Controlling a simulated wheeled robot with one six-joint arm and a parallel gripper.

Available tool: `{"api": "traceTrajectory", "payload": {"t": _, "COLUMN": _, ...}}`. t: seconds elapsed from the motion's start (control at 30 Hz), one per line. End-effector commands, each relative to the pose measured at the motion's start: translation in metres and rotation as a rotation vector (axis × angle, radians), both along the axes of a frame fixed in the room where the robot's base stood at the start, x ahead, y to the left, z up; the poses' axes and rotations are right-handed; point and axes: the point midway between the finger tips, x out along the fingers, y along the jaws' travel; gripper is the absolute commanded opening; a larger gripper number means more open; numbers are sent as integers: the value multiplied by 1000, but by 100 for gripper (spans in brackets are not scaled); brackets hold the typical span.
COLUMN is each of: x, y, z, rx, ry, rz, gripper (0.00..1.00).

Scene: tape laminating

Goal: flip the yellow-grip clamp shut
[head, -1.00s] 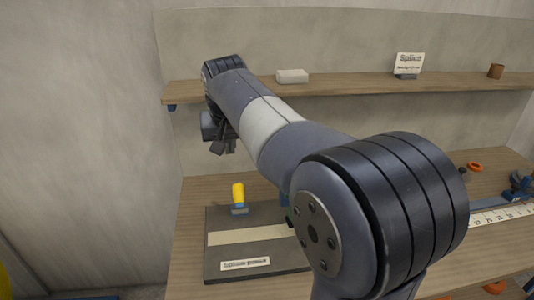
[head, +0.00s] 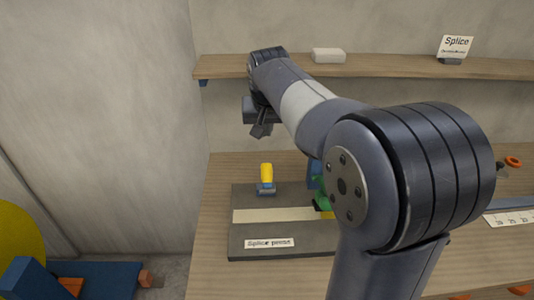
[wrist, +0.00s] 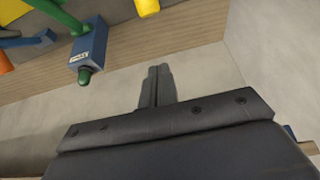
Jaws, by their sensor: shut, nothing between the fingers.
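The yellow-grip clamp (head: 266,172) stands at the back edge of the dark splice press board (head: 245,222), its yellow grip upright on a blue-grey base. My gripper (head: 261,130) hangs above and behind the clamp in the picture, apart from it. In the wrist view its two fingers (wrist: 157,72) are together, with nothing between them. A yellow piece (wrist: 146,6) is cut off by the top edge there; I cannot tell for sure that it is the clamp's grip.
A green-handled part with a blue block (wrist: 89,48) stands beside the clamp, partly hidden behind my arm in the head view. A wall shelf (head: 400,68) carries a white block (head: 329,55) and a Splice sign (head: 454,46). The bench's left end (head: 207,230) is clear.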

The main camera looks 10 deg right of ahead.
Motion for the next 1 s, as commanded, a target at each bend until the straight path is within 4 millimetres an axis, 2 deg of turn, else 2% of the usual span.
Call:
{"api": "traceTrajectory", "payload": {"t": 0.1, "x": 11, "y": -3, "z": -25, "rx": -1, "ry": 5, "rz": -1, "gripper": 0}}
{"api": "traceTrajectory", "payload": {"t": 0.27, "x": 24, "y": -5, "z": -55, "rx": 0, "ry": 3, "rz": 0, "gripper": 0}}
{"api": "traceTrajectory", "payload": {"t": 0.4, "x": 8, "y": -2, "z": -64, "rx": -1, "ry": 0, "rz": 2, "gripper": 0}}
{"api": "traceTrajectory", "payload": {"t": 0.6, "x": -4, "y": 1, "z": -74, "rx": -1, "ry": -1, "rz": 1, "gripper": 0}}
{"api": "traceTrajectory", "payload": {"t": 1.0, "x": -6, "y": 1, "z": -76, "rx": 0, "ry": -1, "rz": 0, "gripper": 0}}
